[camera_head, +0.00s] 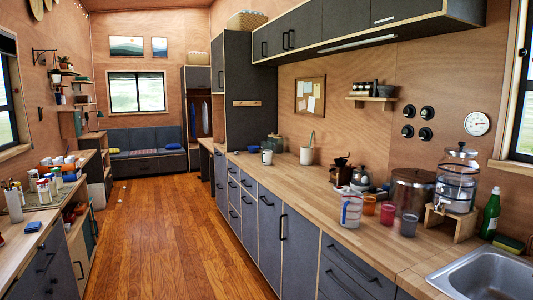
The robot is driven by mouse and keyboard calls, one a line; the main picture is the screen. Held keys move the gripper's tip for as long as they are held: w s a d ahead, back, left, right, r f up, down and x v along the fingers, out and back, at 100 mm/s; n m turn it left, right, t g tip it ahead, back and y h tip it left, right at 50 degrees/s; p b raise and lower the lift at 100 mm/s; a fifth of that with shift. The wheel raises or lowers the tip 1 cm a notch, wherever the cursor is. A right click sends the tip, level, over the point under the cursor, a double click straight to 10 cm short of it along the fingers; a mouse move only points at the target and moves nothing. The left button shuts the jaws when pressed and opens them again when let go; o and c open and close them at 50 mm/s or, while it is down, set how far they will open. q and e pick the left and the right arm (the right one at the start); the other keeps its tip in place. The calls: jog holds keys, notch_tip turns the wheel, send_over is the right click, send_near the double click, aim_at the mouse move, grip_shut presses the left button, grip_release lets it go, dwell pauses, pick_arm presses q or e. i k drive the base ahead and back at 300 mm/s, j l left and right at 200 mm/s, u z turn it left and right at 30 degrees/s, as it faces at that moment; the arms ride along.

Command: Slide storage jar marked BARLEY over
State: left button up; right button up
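No label reading BARLEY is legible, so I cannot tell which container is the storage jar. On the right counter (325,205) stand a large brown canister (412,188), a small white container (266,157) and a white crock (306,155) with a utensil in it. A white container with red and blue marks (350,210) stands near the counter's front edge. Several small jars with coloured lids (44,190) stand on the left worktop, too small to read. Neither of my grippers is in view.
Red (387,214) and grey-blue (409,223) cups stand before the brown canister. A glass dispenser (457,180), green bottle (490,213) and sink (490,275) lie to the right. The counter is largely clear left of the marked container. The wooden floor (165,245) is open between the counters.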

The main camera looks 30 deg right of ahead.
aim_at(265, 144)
jog(key=i+z, duration=0.15)
jog(key=i, duration=3.9)
